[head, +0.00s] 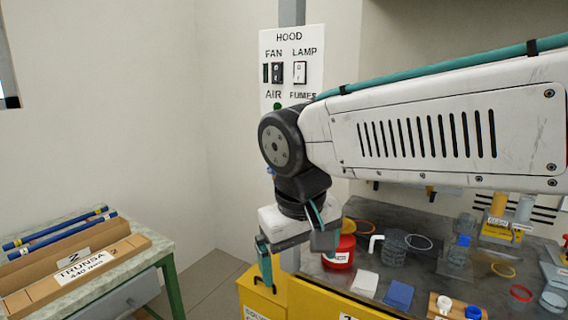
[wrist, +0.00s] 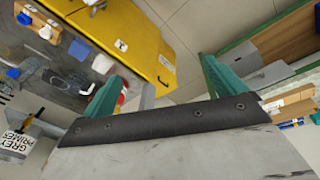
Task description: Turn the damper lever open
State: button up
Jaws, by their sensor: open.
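No damper lever can be made out for certain. A white HOOD panel (head: 291,60) is on the wall at the top middle of the head view, with FAN and LAMP switches (head: 299,72) and the words AIR and FUMES below. A green dot (head: 277,106) shows under AIR. My arm hides the lower part of the panel and what is below it. My gripper (head: 285,265) hangs low in front of the workbench, pointing down, open and empty. In the wrist view its two teal fingers (wrist: 163,80) are apart with floor and the yellow cabinet beyond.
A workbench (head: 335,278) with a red container (head: 340,252), jars and blocks is at the right, over a yellow cabinet (head: 262,290). A side table (head: 150,262) at the left holds a TRUNSA box (head: 85,268) and blue rods (head: 60,232). Floor (head: 205,270) between is clear.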

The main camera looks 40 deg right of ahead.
jog(key=w+d+r+m+h, duration=0.2)
jog(key=w+d+r+m, duration=0.15)
jog(key=w, duration=0.45)
jog(key=w+d+r+m+t+h, duration=0.1)
jog(key=w+d+r+m+h, duration=0.2)
jog(key=w, duration=0.4)
jog(key=w+d+r+m+h, duration=0.2)
jog(key=w+r+m, duration=0.25)
jog(key=w, duration=0.35)
jog(key=x, duration=0.7)
jog(key=shift+d+f, duration=0.15)
jog(key=shift+d, duration=0.2)
jog(key=shift+w, duration=0.1)
jog(key=c, duration=1.4)
